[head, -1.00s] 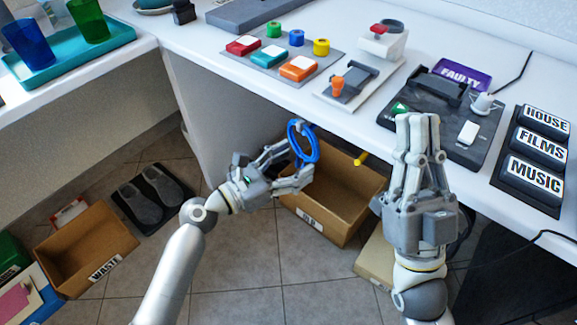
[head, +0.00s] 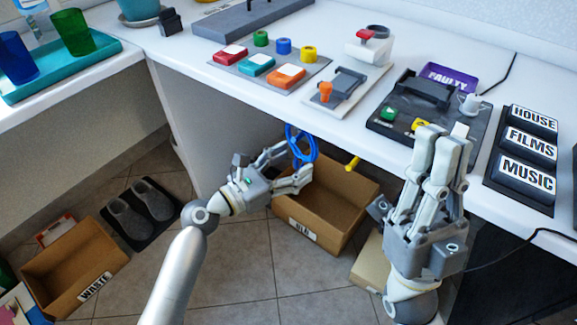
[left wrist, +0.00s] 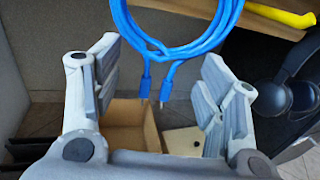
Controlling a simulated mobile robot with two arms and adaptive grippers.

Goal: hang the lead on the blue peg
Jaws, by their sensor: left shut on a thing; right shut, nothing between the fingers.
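The lead (head: 301,146) is a blue coiled cable with two short plug ends. My left gripper (head: 297,166) is shut on it under the table's front edge. In the left wrist view the coil (left wrist: 178,45) is at the top, its two ends hanging between the fingers (left wrist: 155,85). A yellow peg (head: 352,163) sticks out under the table edge, right of the lead; it also shows in the left wrist view (left wrist: 280,14). I see no blue peg; it may be hidden behind the lead. My right gripper (head: 446,135) is shut and empty, in front of the disc player.
Dark headphones (left wrist: 285,85) are right of the lead in the left wrist view. An open cardboard box (head: 330,235) stands on the floor below. The disc player (head: 390,128) and black labelled blocks (head: 527,175) are on the white table. A waste box (head: 60,285) and slippers are at lower left.

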